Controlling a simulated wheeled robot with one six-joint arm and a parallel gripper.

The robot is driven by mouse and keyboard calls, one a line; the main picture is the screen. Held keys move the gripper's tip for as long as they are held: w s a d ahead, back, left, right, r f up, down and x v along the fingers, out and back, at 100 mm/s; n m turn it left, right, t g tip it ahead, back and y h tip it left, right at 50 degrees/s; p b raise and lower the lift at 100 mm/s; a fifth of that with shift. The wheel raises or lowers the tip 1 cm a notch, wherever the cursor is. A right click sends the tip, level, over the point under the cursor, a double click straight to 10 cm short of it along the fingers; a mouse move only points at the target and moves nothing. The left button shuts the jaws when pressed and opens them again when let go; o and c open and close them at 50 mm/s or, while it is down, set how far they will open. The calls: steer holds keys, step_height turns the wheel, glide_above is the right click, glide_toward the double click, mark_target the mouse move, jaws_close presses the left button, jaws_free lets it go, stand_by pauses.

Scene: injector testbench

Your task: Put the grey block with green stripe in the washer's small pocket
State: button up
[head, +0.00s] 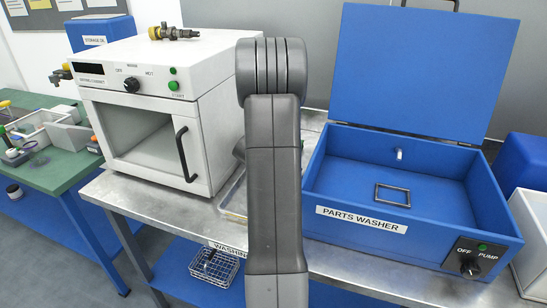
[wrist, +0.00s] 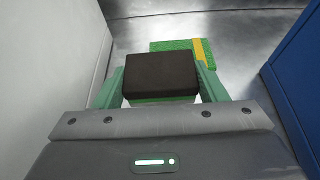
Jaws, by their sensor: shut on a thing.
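In the wrist view my gripper (wrist: 160,85) has its green fingers shut on the sides of a dark brown-black block (wrist: 160,75). A thin green band shows at the block's near lower edge; I see no grey face, so I cannot tell if this is the grey block with green stripe. In the head view my own arm hides the gripper and block. The blue parts washer (head: 400,245) stands open at the right. A small dark rectangular frame, apparently the small pocket (head: 393,204), sits on its floor and looks empty.
A green block with a yellow stripe (wrist: 172,46) lies beyond the held block on the metal bench (wrist: 235,30). A white cabinet (head: 220,110) stands left of my arm. The washer's raised lid (head: 420,70) stands behind its basin. A wire tray (head: 233,205) is partly hidden behind my arm.

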steer(key=shift+f, duration=2.25)
steer(key=shift+f, duration=0.2)
steer(key=o, duration=1.2)
steer(key=shift+r, duration=0.1)
